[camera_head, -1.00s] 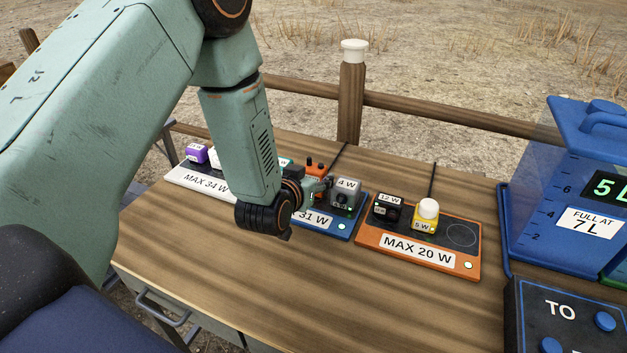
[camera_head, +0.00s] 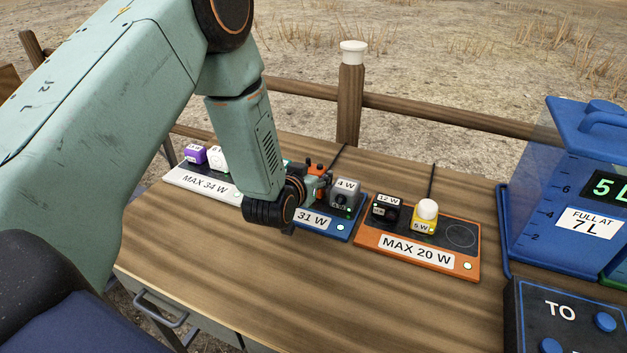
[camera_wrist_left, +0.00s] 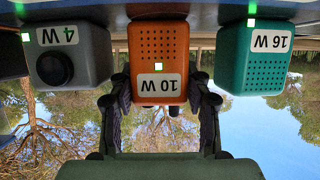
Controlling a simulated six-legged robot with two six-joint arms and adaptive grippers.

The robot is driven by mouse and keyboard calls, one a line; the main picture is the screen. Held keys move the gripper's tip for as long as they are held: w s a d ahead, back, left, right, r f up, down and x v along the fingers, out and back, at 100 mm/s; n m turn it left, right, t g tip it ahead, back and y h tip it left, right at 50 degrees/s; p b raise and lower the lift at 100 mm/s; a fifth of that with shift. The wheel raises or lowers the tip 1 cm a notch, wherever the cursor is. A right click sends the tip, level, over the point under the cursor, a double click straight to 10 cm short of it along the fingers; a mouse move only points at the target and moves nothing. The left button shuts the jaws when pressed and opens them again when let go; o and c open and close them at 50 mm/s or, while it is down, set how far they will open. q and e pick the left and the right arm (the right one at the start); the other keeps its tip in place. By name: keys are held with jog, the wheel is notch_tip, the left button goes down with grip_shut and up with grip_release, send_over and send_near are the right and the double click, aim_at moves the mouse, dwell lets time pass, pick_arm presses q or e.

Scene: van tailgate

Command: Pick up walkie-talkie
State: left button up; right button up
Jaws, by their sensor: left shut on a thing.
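The walkie-talkie (camera_head: 316,168) is orange, with two dark knobs on top and a 10 W label. It is at the blue charging pad (camera_head: 341,236), left of the grey 4 W device. In the left wrist view, which is upside down, the walkie-talkie (camera_wrist_left: 158,50) stands between the two dark fingers of my left gripper (camera_wrist_left: 160,100). The left gripper (camera_head: 318,190) is shut on it, with one finger at each side. In the head view my wrist hides its lower part. I cannot tell whether it is lifted clear of the pad. My right gripper is not in view.
A grey 4 W device (camera_head: 345,193) and a teal 16 W device (camera_wrist_left: 257,55) flank the walkie-talkie closely. An orange pad (camera_head: 370,243) marked MAX 20 W is to the right, a white pad (camera_head: 183,178) to the left. The wooden tabletop (camera_head: 330,295) in front is clear.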

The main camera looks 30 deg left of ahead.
pick_arm(q)
jog(key=shift+a, duration=0.15)
jog(key=shift+c, duration=0.8)
jog(key=shift+r, duration=0.15)
